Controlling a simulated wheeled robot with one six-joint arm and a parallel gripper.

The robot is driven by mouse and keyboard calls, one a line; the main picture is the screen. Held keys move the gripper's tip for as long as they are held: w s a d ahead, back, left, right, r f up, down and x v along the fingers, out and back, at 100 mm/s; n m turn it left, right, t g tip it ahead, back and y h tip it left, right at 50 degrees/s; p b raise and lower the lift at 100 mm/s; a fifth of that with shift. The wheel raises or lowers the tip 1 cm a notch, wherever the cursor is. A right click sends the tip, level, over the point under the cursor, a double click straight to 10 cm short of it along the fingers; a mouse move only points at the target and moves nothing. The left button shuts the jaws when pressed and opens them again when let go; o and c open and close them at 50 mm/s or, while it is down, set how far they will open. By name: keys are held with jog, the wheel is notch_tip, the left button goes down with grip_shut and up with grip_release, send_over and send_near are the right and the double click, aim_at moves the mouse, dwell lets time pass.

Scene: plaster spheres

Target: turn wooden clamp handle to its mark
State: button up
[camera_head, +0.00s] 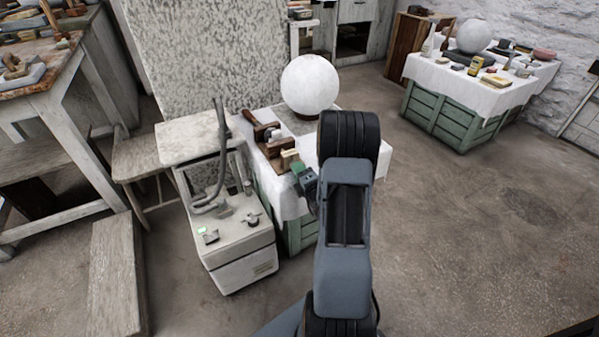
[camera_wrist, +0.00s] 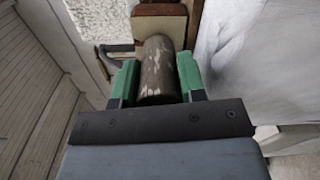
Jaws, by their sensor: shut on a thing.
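The wooden clamp (camera_head: 266,136) lies on the white-clothed table, left of the white plaster sphere. Its dark brown wooden parts and a pale block face my gripper. In the wrist view the clamp handle (camera_wrist: 158,72), a worn round wooden piece, sits between the green fingers of my gripper (camera_wrist: 156,82), which is shut on it. A pale block (camera_wrist: 158,24) of the clamp stands just beyond the handle. In the head view my gripper (camera_head: 298,166) reaches the clamp's near end, and my arm hides part of the table. I cannot make out the mark.
A plaster sphere (camera_head: 310,84) stands on the clothed table (camera_head: 290,203) behind the clamp. A grey-white machine (camera_head: 233,234) with a curved hose stands close on the left. A second clothed table (camera_head: 470,90) is at the back right. The floor on the right is clear.

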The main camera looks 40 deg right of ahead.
jog(key=shift+f, duration=0.15)
jog(key=o, duration=0.9)
jog(key=shift+s, duration=0.1)
